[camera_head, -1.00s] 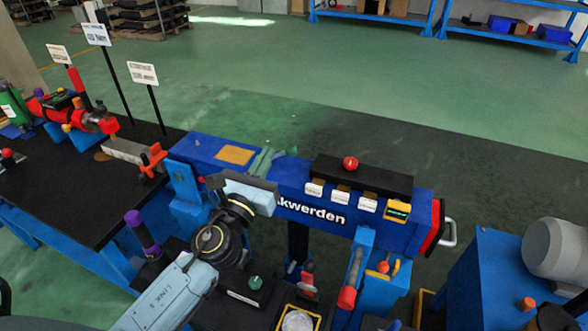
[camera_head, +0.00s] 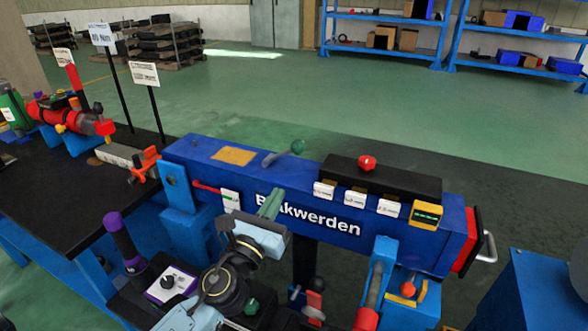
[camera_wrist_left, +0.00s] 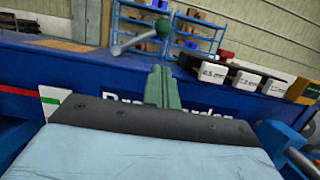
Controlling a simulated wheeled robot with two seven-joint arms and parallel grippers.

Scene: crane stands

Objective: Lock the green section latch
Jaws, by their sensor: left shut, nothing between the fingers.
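The green-knobbed lever (camera_head: 298,146) is on top of the blue beam (camera_head: 345,222), left of the black block. Its grey arm slants up to the right towards the green ball. The lever also shows in the left wrist view (camera_wrist_left: 163,28), above and beyond the fingertips. My left gripper (camera_head: 271,203) is in front of the beam, below and to the left of the knob. Its green fingers are shut together and empty, apart from the lever. They also show in the left wrist view (camera_wrist_left: 162,88) and cover part of the beam's lettering. My right gripper is not in view.
The black block (camera_head: 380,177) on the beam carries a red knob (camera_head: 367,163) and white labels. A red rod (camera_head: 207,187) and white tag sit left of the gripper. A purple-topped handle (camera_head: 120,235) stands at lower left.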

